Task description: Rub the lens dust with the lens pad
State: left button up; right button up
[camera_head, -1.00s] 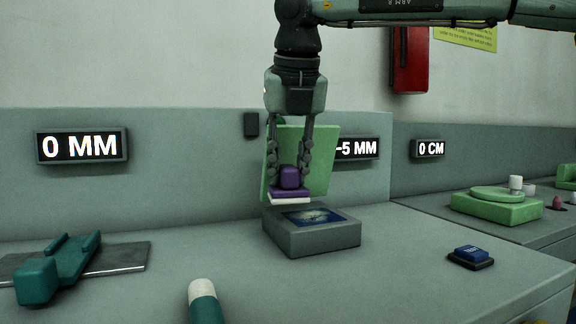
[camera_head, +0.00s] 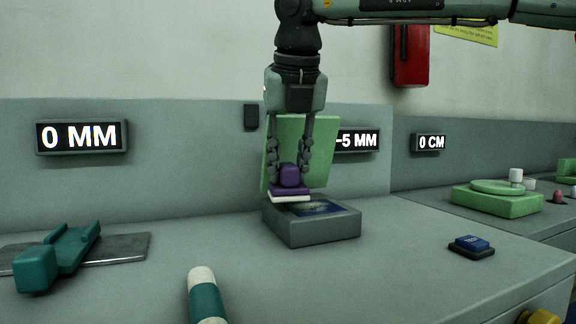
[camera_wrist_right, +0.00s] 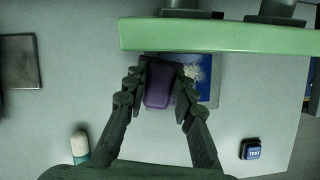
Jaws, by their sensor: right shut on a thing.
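The lens pad (camera_head: 290,175) has a purple grip and a white underside. My right gripper (camera_head: 289,182) is shut on the grip from both sides. The pad is over the back left part of a grey box (camera_head: 315,234) with a blue panel on top. Pale lens dust (camera_head: 314,208) lies on that panel, partly behind the pad. I cannot tell whether the pad touches the box. In the right wrist view the purple pad (camera_wrist_right: 159,84) is between the fingers, and the dust (camera_wrist_right: 199,68) shows to its right. My left gripper is not in view.
A green upright plate (camera_head: 310,150) stands behind the box. A teal tool (camera_head: 60,258) lies on a metal plate at left. A teal and white cylinder (camera_head: 205,297) is in front, and a blue TEST button (camera_head: 471,243) at right. The bench between them is clear.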

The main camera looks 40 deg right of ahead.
jog(key=shift+f+b, duration=0.85)
jog(key=shift+f, duration=0.2)
